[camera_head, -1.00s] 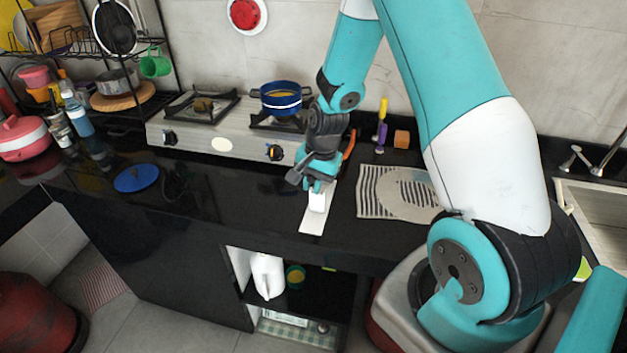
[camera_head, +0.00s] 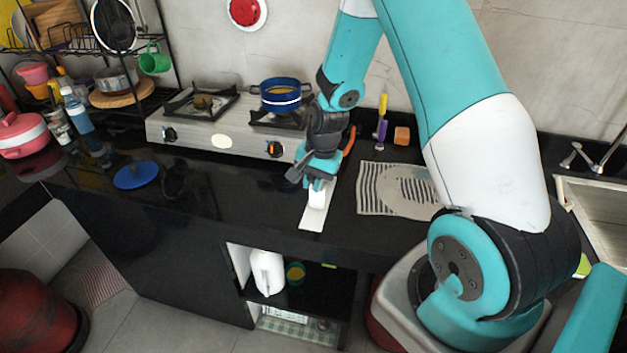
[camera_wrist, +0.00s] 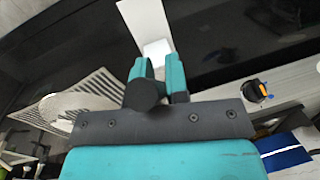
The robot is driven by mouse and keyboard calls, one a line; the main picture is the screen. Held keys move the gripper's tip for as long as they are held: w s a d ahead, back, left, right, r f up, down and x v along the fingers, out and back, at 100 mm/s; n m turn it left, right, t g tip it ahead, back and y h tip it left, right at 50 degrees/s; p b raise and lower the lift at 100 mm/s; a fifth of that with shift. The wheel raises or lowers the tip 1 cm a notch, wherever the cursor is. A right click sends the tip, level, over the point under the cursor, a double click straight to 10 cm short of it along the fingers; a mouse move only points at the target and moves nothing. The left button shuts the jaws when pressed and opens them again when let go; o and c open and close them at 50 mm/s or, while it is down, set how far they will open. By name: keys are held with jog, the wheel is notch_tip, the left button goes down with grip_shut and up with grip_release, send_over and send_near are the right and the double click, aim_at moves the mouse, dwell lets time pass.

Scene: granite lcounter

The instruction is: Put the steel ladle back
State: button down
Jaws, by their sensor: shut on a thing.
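My gripper (camera_head: 318,186) is low over the black counter at its front edge, in front of the stove. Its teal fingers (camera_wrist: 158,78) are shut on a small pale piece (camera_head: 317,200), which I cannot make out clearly. A long white strip (camera_head: 313,220) lies on the counter beneath the fingers. It also shows beyond the fingertips in the wrist view (camera_wrist: 144,18). I cannot make out the steel ladle as a separate shape. The fingers and wrist may hide it.
A blue pot (camera_head: 281,97) stands on the stove (camera_head: 222,138) behind. A striped mat (camera_head: 390,193) lies to the right, near a purple-and-yellow utensil (camera_head: 382,125) and an orange block (camera_head: 402,136). A blue lid (camera_head: 136,175) lies left. The counter between lid and gripper is largely clear.

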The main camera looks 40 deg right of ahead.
jog(key=shift+f+b, duration=0.3)
jog(key=shift+f, duration=0.45)
dwell(0.7)
jog(key=c, duration=1)
grip_release()
jog(key=shift+c, duration=0.2)
jog(key=shift+r, duration=0.1)
notch_tip(320, 180, up, 17)
jog(key=s+d+b, duration=0.2)
jog(key=s+a+r+n+y, duration=0.1)
jog(key=s+a+r+n, duration=0.1)
jog(key=s+a+n, duration=0.3)
jog(key=s+a+r+n, duration=0.1)
jog(key=a+n, duration=0.1)
jog(key=a, duration=0.4)
jog(key=s+a+r+n+y, duration=0.1)
jog(key=s+a+r+n, duration=0.1)
jog(key=a+n, duration=0.3)
jog(key=s+a+n+g, duration=0.1)
jog(key=s+a+n, duration=0.6)
jog(key=s, duration=0.5)
jog(key=shift+a+r+y, duration=0.25)
jog(key=shift+a+y, duration=0.15)
jog(key=shift+a, duration=0.2)
